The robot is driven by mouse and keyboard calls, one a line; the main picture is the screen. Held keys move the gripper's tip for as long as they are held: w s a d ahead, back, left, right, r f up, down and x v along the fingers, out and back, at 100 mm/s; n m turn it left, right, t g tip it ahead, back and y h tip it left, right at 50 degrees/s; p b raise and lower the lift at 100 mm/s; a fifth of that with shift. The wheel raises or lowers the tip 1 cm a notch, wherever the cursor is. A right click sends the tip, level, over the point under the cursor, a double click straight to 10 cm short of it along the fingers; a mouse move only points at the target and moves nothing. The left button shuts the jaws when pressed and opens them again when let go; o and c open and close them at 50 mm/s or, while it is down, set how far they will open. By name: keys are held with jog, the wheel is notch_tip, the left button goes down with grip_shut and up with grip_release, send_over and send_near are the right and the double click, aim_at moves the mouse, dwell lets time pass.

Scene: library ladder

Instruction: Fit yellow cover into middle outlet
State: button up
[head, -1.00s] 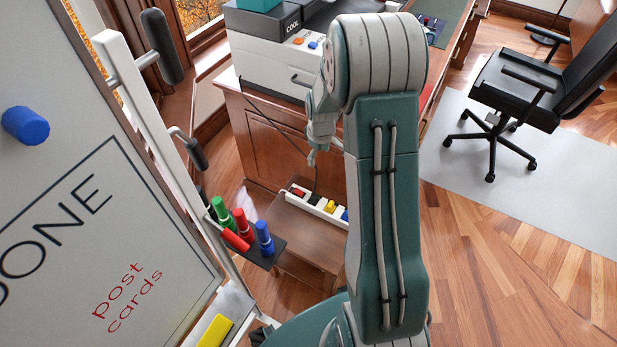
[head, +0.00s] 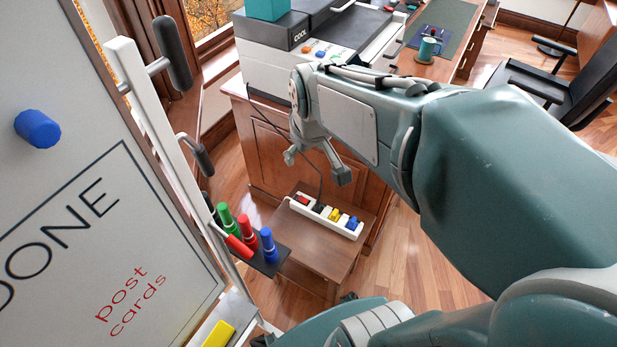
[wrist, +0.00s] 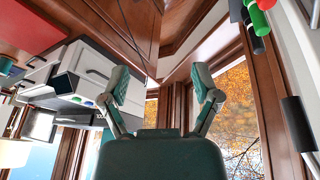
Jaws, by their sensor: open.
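A white power strip (head: 310,213) lies on a small wooden table with a red, a black, a yellow and a blue piece along it. The yellow cover (head: 334,215) is on the strip between the black piece (head: 319,207) and the blue piece (head: 352,223). It is too small to tell whether it is seated in an outlet or which one is the middle. My gripper (head: 316,167) is open and empty above and behind the strip, apart from it. In the wrist view my gripper (wrist: 162,88) has its fingers spread, with neither strip nor cover in view.
A marker tray (head: 272,262) and whiteboard (head: 70,220) stand close on the left. A black cord runs down to the strip.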

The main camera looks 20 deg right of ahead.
jog(key=s+a+r+m, duration=0.1)
jog(key=s+a, duration=0.1)
jog(key=s, duration=0.3)
jog(key=s+a+r+t, duration=0.1)
jog(key=s+r, duration=0.1)
jog(key=s, duration=0.4)
jog(key=shift+a+r+m+y, duration=0.25)
jog(key=shift+a+m+y, duration=0.05)
jog(key=shift+a+m, duration=0.1)
dwell(0.6)
